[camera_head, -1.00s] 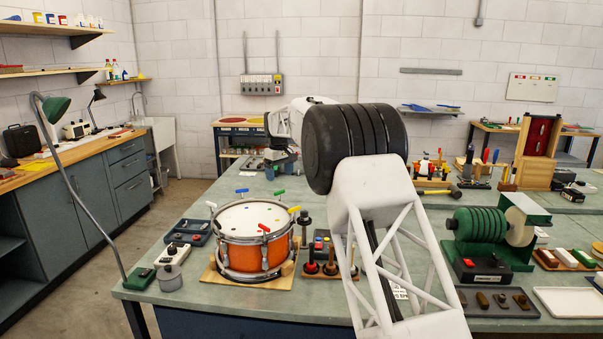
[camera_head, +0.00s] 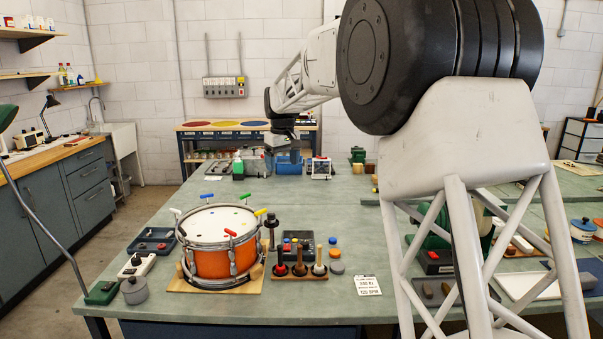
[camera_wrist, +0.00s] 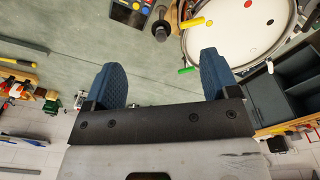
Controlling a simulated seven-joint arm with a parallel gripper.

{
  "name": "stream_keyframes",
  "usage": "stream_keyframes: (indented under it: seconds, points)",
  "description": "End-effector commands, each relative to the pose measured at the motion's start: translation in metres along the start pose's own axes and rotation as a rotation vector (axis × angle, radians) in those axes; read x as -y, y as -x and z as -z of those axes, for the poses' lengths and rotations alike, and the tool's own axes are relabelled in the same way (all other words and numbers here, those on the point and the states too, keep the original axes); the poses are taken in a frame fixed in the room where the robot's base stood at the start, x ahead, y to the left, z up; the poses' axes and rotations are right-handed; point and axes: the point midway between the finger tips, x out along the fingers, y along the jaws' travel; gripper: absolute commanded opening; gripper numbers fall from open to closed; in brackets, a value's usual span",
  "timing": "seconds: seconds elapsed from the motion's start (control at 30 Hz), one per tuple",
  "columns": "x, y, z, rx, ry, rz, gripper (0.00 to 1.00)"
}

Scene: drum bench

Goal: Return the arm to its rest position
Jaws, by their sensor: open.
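My arm rises in front of the bench at the right of the head view and reaches back over the far part of the bench. My gripper (camera_wrist: 163,80) shows in the wrist view with its two blue fingers wide apart and nothing between them. In the head view the arm's far end hangs above the bench; its fingers are too small to make out there. The orange drum (camera_head: 222,258) stands on a wooden board at the front left of the bench, with coloured keys around its rim. It also shows in the wrist view (camera_wrist: 235,30), beyond the right finger.
Mallets in a wooden stand (camera_head: 299,268) and a white card (camera_head: 368,285) lie right of the drum. The bench top (camera_head: 325,200) between is largely clear.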

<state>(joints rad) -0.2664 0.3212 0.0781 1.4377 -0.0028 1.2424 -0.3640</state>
Motion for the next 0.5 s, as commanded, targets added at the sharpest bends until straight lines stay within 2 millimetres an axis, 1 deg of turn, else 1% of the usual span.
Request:
stream_keyframes:
  seconds: [0.03,0.3,0.5]
  points:
    - [-0.001,0.006,-0.015,-0.004,-0.013,-0.002,0.81]
    - [-0.001,0.028,-0.086,-0.021,-0.088,-0.011,0.81]
    - [0.003,0.038,-0.141,-0.034,-0.143,-0.018,0.81]
